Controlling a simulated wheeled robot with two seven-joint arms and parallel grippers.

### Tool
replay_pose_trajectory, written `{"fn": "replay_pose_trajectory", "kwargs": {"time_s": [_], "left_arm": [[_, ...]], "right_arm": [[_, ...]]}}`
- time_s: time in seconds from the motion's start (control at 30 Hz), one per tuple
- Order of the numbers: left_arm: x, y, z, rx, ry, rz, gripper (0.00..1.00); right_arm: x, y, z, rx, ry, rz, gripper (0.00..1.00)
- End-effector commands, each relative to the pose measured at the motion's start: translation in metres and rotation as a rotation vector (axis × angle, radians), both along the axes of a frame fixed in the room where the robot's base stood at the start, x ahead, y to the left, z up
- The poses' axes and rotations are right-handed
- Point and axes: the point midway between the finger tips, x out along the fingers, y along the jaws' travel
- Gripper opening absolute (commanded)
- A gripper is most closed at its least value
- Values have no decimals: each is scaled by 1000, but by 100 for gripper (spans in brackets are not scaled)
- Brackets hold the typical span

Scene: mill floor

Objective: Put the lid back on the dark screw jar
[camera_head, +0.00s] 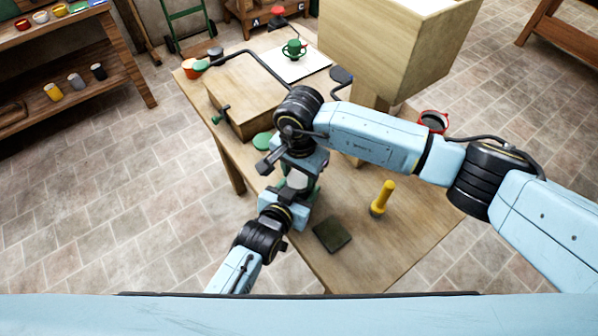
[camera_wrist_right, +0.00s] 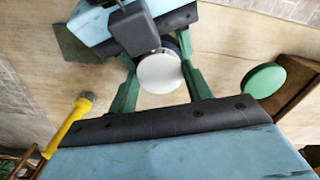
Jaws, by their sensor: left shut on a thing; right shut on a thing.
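A pale grey round lid (camera_wrist_right: 160,73) sits between the green fingers of my right gripper (camera_wrist_right: 160,82) in the right wrist view. It also shows as a small grey disc (camera_head: 297,181) in the head view. A dark curved edge behind the lid may be the dark jar, which is otherwise hidden. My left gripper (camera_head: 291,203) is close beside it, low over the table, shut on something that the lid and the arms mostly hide. I cannot tell whether the lid touches or is seated on the jar.
The wooden table (camera_head: 360,262) holds a dark square pad (camera_head: 332,235), a yellow-handled tool (camera_head: 382,198) and a green disc (camera_head: 263,141). A wooden box (camera_head: 250,95) stands behind, and a large wooden hopper (camera_head: 390,50) rises at back right. The table's front right is mostly clear.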

Motion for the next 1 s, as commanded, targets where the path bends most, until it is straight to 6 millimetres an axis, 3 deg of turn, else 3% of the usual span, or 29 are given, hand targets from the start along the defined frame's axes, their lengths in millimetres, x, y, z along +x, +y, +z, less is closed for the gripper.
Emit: {"fn": "replay_pose_trajectory", "kwargs": {"time_s": [0.3, 0.43, 0.47, 0.63, 1.0], "left_arm": [[0, 0, 0, 0, -1, 0, 0], [0, 0, 0, 0, -1, 0, 0], [0, 0, 0, 0, -1, 0, 0], [0, 0, 0, 0, -1, 0, 0], [0, 0, 0, 0, -1, 0, 0]], "right_arm": [[0, 0, 0, 0, 2, -423, 22], [0, 0, 0, 0, 2, -414, 22], [0, 0, 0, 0, 2, -413, 52], [0, 0, 0, 0, 2, -412, 74], [1, 0, 6, 2, 0, -410, 75]]}}
